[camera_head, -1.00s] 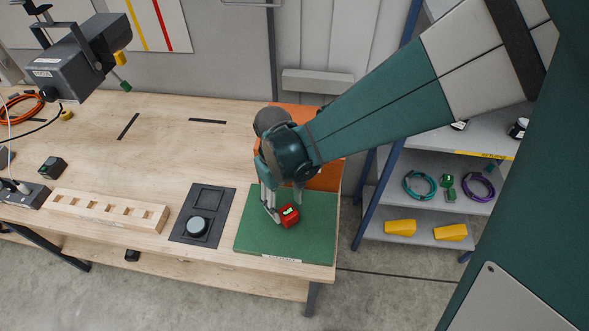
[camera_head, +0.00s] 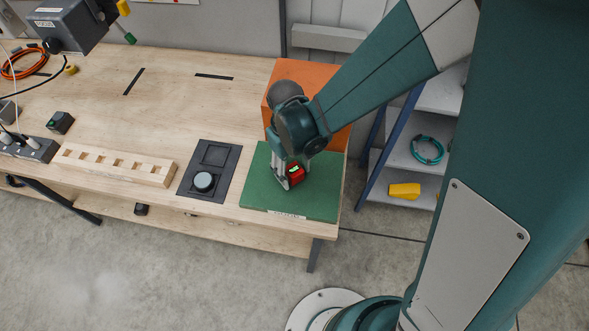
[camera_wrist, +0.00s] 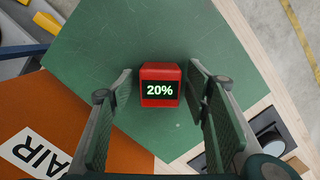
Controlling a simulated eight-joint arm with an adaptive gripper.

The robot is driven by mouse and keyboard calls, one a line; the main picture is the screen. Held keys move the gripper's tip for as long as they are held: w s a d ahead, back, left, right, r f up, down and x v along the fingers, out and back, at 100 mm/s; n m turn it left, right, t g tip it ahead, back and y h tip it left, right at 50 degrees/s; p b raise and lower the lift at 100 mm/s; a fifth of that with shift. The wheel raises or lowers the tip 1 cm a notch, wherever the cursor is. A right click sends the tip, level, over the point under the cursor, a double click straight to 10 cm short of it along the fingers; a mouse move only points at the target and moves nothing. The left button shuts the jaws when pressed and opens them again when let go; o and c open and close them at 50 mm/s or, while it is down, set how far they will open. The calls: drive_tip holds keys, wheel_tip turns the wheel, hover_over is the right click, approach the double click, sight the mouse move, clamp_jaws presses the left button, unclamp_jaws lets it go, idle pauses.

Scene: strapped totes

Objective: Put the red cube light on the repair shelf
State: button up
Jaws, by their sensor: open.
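The red cube light (camera_head: 296,173) sits on the green mat (camera_head: 318,203) at the right end of the workbench. In the wrist view the cube light (camera_wrist: 161,84) shows a lit "20%" display. My gripper (camera_head: 293,178) is above the mat at the cube, pointing down. In the wrist view its fingers are open, one on each side of the cube, with gaps showing. An orange surface (camera_head: 337,138) lies behind the mat. In the wrist view this orange surface (camera_wrist: 92,147) carries a white label, of which "AIR" is readable.
A dark two-square panel (camera_head: 222,186) with a round grey piece lies left of the mat. A slotted wooden block (camera_head: 115,166) is further left. A blue-framed shelf rack (camera_head: 383,145) stands right of the bench, holding a teal ring and a yellow block.

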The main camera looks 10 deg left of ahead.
sight(294, 169)
idle(0.4)
drive_tip(key=c, duration=1.2)
drive_tip(key=shift+r, duration=0.2)
drive_tip(key=shift+r, duration=4.85)
